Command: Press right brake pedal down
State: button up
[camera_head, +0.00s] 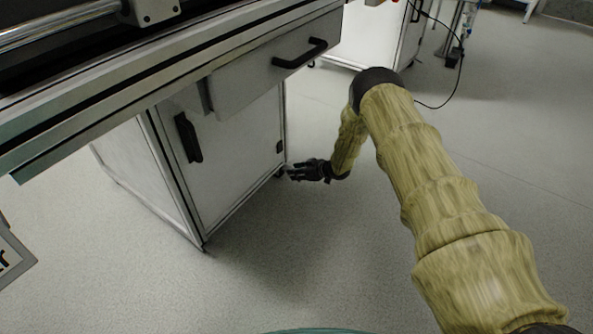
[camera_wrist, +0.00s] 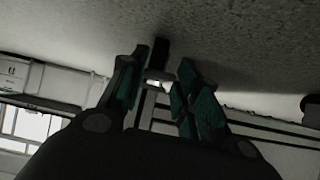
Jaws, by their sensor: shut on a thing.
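My gripper (camera_head: 305,172) is low, near the floor, beside the bottom right corner of the white cabinet (camera_head: 235,150) under the bench. A dark caster (camera_head: 281,172) shows at that corner, just left of my fingertips and partly hidden. In the wrist view, my teal-padded fingers (camera_wrist: 158,72) stand on either side of a small dark caster part (camera_wrist: 161,48) and are shut on it. The brake pedal cannot be made out as a separate shape. Whether it is up or down cannot be told.
The bench edge (camera_head: 180,75) overhangs the cabinet. The cabinet has a drawer with a black handle (camera_head: 300,54) and a door with a black handle (camera_head: 188,138). A cable (camera_head: 459,75) hangs at the back right. The grey floor (camera_head: 300,260) in front is clear.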

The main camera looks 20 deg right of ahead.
jog(key=shift+s+f+t+y+b, duration=0.1)
jog(key=shift+f+t+y+b, duration=0.45)
jog(key=shift+f+t+y, duration=0.3)
jog(key=shift+a+f+t+b, duration=0.1)
jog(key=shift+f+t+b, duration=0.15)
jog(key=shift+t, duration=0.2)
jog(key=o, duration=1)
jog(key=shift+r, duration=0.1)
jog(key=shift+s+d+r, duration=0.1)
jog(key=shift+s+d, duration=0.2)
jog(key=shift+d, duration=0.1)
jog(key=v, duration=1.1)
jog(key=shift+d, duration=0.1)
